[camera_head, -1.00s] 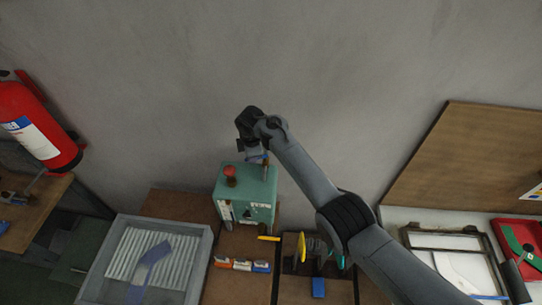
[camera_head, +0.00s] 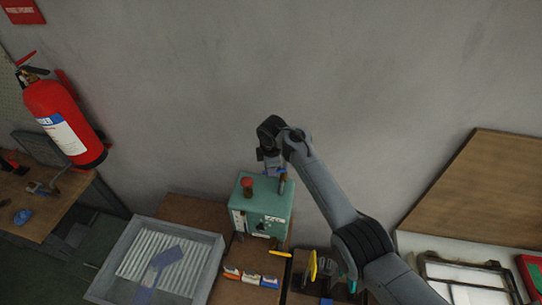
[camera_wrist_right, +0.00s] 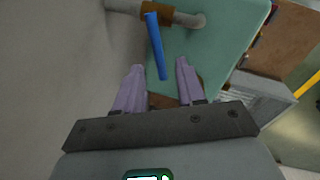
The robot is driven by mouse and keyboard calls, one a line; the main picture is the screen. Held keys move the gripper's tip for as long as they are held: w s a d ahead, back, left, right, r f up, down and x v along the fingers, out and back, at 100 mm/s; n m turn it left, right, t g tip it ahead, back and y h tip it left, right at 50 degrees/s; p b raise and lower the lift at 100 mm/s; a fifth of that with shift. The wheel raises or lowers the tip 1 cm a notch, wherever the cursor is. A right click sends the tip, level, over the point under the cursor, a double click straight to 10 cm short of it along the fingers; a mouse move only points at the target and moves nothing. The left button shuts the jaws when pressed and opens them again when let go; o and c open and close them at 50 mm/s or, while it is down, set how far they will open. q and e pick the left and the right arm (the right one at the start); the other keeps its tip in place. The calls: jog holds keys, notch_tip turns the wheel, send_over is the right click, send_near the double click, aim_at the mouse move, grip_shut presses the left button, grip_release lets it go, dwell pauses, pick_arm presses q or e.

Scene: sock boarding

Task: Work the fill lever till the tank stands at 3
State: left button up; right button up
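The green tank unit (camera_head: 262,222) stands on a brown bench against the wall, with a red knob (camera_head: 247,187) on top. Its front has white labels or a gauge, too small to read, so I cannot tell the tank level. My right gripper (camera_head: 272,168) is above its top, partly hidden by my wrist. In the right wrist view the gripper (camera_wrist_right: 160,67) is open, its two fingers apart. The blue lever (camera_wrist_right: 155,42) sits on a brass pipe fitting, and its free end reaches between the fingertips without visible contact on either side. My left gripper is not in view.
A grey tray (camera_head: 212,262) with a ribbed bottom and a bluish sock-like piece stands left of the unit. Several small coloured items (camera_head: 250,278) lie in front of it. A fire extinguisher (camera_head: 65,120) hangs at the left.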

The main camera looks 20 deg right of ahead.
notch_tip(320, 180, up, 9)
jog(key=s, duration=0.1)
jog(key=shift+s+a+b, duration=0.15)
jog(key=shift+s+b, duration=0.2)
jog(key=shift+s, duration=0.05)
jog(key=shift+f, duration=0.1)
dwell(7.0)
